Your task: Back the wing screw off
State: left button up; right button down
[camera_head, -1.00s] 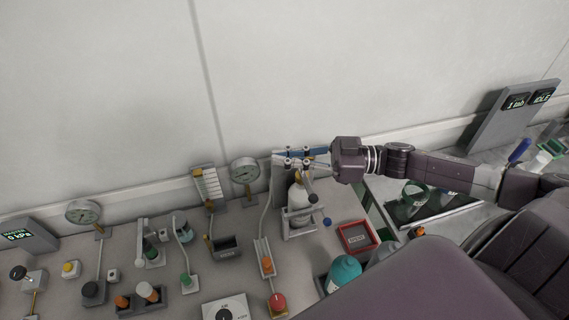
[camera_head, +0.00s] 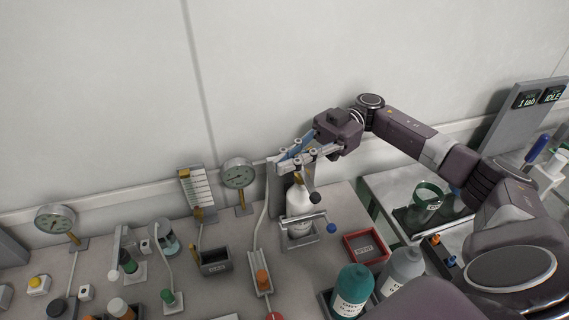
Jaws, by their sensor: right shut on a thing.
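My right gripper (camera_head: 286,164) is shut at the top of a grey upright stand (camera_head: 273,188) near the wall, above a white bottle (camera_head: 299,202) with a yellowish top. I take what it grips to be the wing screw; the fingers hide it, so its shape and how far it is threaded cannot be told. The fingers slant down to the left from the wrist. The bottle stands upright in a grey frame, with a dark ball knob (camera_head: 315,198) and a blue ball knob (camera_head: 331,228) close by. My left gripper is not in view.
A red-rimmed tray (camera_head: 348,247) lies right of the stand. A teal bottle (camera_head: 352,287) and a grey bottle (camera_head: 403,266) stand in front. A gauge (camera_head: 239,174) and a small dark bin (camera_head: 215,262) are to the left. A green-rimmed beaker (camera_head: 428,197) is at the right.

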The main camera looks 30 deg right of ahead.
jog(key=shift+s+f+n+g, duration=0.2)
jog(key=shift+n+g, duration=0.1)
jog(key=shift+g, duration=0.3)
jog(key=c, duration=2.2)
grip_release()
jog(key=shift+o, duration=0.2)
jog(key=shift+r, duration=0.15)
notch_tip(320, 180, up, 10)
jog(key=shift+o, duration=0.2)
